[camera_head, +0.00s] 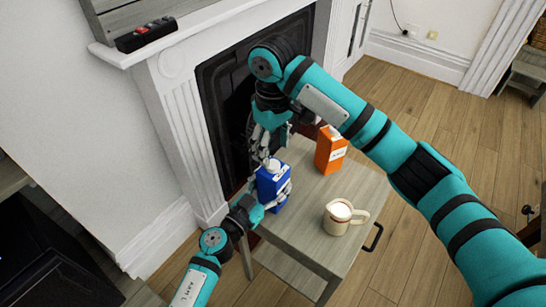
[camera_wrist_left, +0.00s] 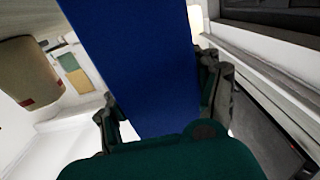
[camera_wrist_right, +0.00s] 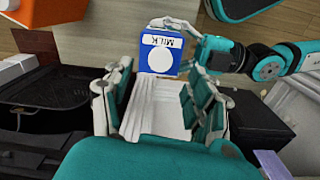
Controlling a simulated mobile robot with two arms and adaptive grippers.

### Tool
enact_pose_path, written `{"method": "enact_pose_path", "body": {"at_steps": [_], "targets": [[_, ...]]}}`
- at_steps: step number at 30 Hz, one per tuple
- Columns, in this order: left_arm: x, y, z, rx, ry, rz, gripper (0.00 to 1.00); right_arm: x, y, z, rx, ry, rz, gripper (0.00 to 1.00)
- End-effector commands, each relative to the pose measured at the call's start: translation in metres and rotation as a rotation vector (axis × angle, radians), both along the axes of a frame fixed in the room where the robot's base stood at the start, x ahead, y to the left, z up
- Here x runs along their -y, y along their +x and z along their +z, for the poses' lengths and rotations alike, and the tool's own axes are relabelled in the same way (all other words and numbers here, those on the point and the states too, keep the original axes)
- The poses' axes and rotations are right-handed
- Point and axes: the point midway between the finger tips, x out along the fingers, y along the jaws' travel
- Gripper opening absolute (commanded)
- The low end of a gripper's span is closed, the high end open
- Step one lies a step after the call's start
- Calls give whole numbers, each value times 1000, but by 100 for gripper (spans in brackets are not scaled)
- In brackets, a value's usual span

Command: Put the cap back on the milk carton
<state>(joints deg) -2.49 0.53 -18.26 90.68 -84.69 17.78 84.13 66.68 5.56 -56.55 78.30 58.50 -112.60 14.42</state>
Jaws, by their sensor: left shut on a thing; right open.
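The blue milk carton (camera_head: 270,187) stands upright at the left edge of the small table. My left gripper (camera_head: 283,194) is shut on its sides; the left wrist view shows the blue carton wall (camera_wrist_left: 150,65) between the fingers. A white round piece (camera_head: 273,165) is on the carton's top. It also shows in the right wrist view (camera_wrist_right: 163,63), below the word MILK; I cannot tell whether it is the cap or the bare spout. My right gripper (camera_head: 265,148) is open above the carton, with nothing seen between its fingers (camera_wrist_right: 157,85).
An orange carton (camera_head: 331,150) stands at the table's back. A cream mug (camera_head: 339,217) with white contents stands toward the front right. The grey wooden table (camera_head: 307,190) is bare between them. The white fireplace surround (camera_head: 185,120) rises close to the left.

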Motion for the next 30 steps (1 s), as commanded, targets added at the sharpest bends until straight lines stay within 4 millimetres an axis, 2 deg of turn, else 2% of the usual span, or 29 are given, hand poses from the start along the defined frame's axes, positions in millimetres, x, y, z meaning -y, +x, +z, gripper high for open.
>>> {"method": "enact_pose_path", "body": {"at_steps": [3, 9, 13, 22, 23, 28, 30], "targets": [[0, 0, 0, -1, -1, -1, 0, 0, 1, 28, 5, 1, 0, 58], [0, 0, 0, -1, -1, -1, 0, 0, 1, 59, 3, -1, 0, 58], [0, 0, 0, -1, -1, -1, 0, 0, 0, 68, 1, -1, 0, 58], [0, 0, 0, -1, -1, -1, 0, 0, 0, 69, 0, 0, 0, 58], [0, 0, 0, -1, -1, -1, 66, 0, 0, 69, 0, 0, 0, 58], [0, 0, 0, -1, -1, -1, 88, 0, 0, 69, 0, 0, 0, 58], [0, 0, 0, -1, -1, 0, 93, 0, 0, 69, 0, 0, 0, 58]]}}
